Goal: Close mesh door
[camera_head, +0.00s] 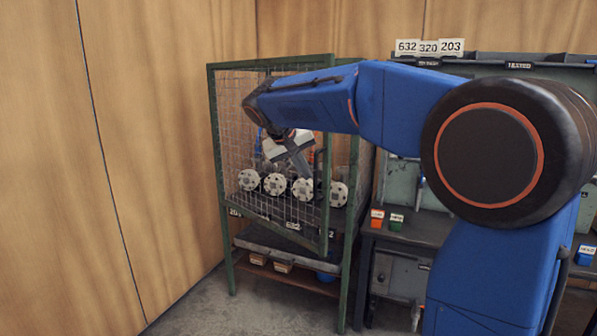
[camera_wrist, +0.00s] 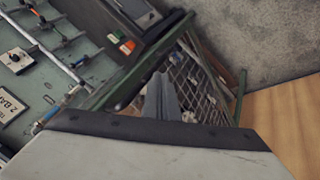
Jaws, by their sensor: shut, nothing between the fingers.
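The mesh door (camera_head: 228,140) is a green-framed wire panel on the front of the cage at the left. Its free right edge (camera_head: 326,225) stands apart from the cage's right post (camera_head: 349,250), so the door looks ajar. In the wrist view the mesh (camera_wrist: 190,75) with its green frame lies just beyond my fingers. My gripper (camera_head: 303,168) is shut and empty, pointing down near the door's right half; its fingers also show in the wrist view (camera_wrist: 162,98). I cannot tell whether it touches the mesh or on which side of it the fingertips are.
Several grey flanges (camera_head: 275,184) stand inside the cage, above a lower shelf (camera_head: 275,268) with small boxes. A dark green workbench (camera_head: 420,230) with orange (camera_head: 377,217) and green (camera_head: 396,221) bins stands right of the cage. A wooden wall (camera_head: 110,150) closes off the left.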

